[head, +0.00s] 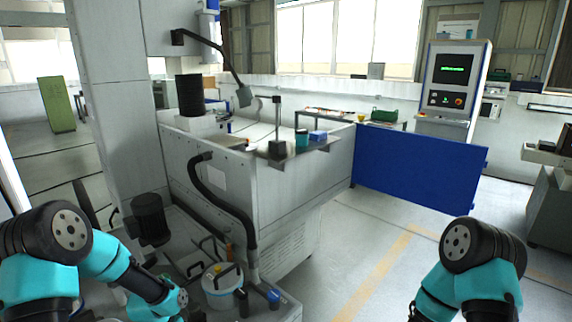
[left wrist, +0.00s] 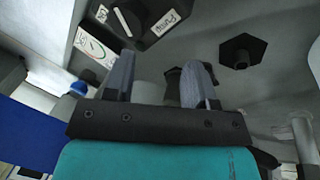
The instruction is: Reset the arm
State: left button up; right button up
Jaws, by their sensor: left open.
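My left arm (head: 100,258) comes in at the lower left of the head view and reaches down toward the floor-level tray beside the machine. My left gripper shows in the left wrist view (left wrist: 160,82), with its two grey fingers apart. A pale rounded shape and a dark shape show behind the fingers; I cannot tell how near they are. Nothing is clearly held. My right arm (head: 470,262) shows only as a teal and black bend at the lower right of the head view. Its gripper is outside the view.
The grey machine tank (head: 270,196) stands ahead, with a black hose (head: 222,199) down its side. A white bucket (head: 221,290) and a dark motor (head: 149,218) are near my left arm. A blue panel (head: 420,167) stands right. The floor at centre right is clear.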

pick_arm(q)
jog(key=s+d+f+n, duration=0.1)
jog(key=s, duration=0.2)
jog(key=s+d+f+n, duration=0.1)
jog(key=s+d+f, duration=0.1)
jog(key=s, duration=0.1)
jog(key=s+d+f+n, duration=0.1)
jog(key=s, duration=0.3)
jog(key=shift+d+f+n+t+h, duration=0.3)
jog(key=shift+f+h, duration=0.05)
jog(key=shift+h, duration=0.05)
jog(key=s+d+f, duration=0.3)
jog(key=s+d, duration=0.3)
jog(key=s, duration=0.2)
jog(key=shift+f, duration=0.25)
jog(key=shift+w+d, duration=0.1)
